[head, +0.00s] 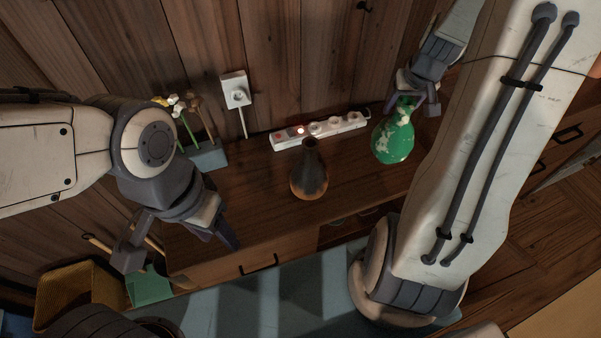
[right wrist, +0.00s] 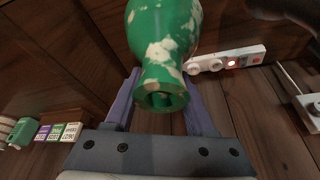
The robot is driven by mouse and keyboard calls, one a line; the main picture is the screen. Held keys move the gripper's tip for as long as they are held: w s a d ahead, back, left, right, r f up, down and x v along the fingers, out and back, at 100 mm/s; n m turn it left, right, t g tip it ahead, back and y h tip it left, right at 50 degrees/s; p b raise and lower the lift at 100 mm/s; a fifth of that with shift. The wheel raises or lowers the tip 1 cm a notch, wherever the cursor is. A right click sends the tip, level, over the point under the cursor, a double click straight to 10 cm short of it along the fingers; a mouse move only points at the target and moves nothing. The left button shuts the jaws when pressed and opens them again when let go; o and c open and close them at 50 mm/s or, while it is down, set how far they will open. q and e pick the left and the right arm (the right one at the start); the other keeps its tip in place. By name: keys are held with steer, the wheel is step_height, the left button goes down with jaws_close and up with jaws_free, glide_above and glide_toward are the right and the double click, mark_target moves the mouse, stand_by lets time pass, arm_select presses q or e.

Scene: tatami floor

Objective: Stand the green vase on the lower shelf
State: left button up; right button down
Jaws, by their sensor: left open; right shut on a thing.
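The green vase (head: 393,141) has pale worn patches and a round body with a narrow neck. My right gripper (head: 412,100) is shut on its neck, at the right end of the cabinet top. In the right wrist view the vase (right wrist: 163,45) sits between the two fingers with its mouth toward the camera. I cannot tell if its base touches the wood. My left gripper (head: 183,252) is open and empty at the left front of the cabinet. The lower shelf is mostly hidden below the cabinet top; a dark opening (head: 345,230) shows under its front edge.
A dark brown vase (head: 309,175) stands mid-cabinet. Behind it lies a white power strip (head: 320,130) with a red light. A grey block with flowers (head: 208,155) stands at the left. A yellow basket (head: 75,292) is at lower left. Several small boxes (right wrist: 58,132) show in the right wrist view.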

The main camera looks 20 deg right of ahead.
steer(key=shift+w+d, duration=0.1)
steer(key=shift+d, duration=0.15)
steer(key=w+a+f+p, duration=0.5)
steer(key=a+f+p, duration=0.3)
steer(key=a+f, duration=0.2)
steer(key=shift+f, duration=0.4)
steer(key=shift+f, duration=0.2)
steer(key=shift+c, duration=1.2)
jaws_free()
steer(key=shift+r, duration=0.1)
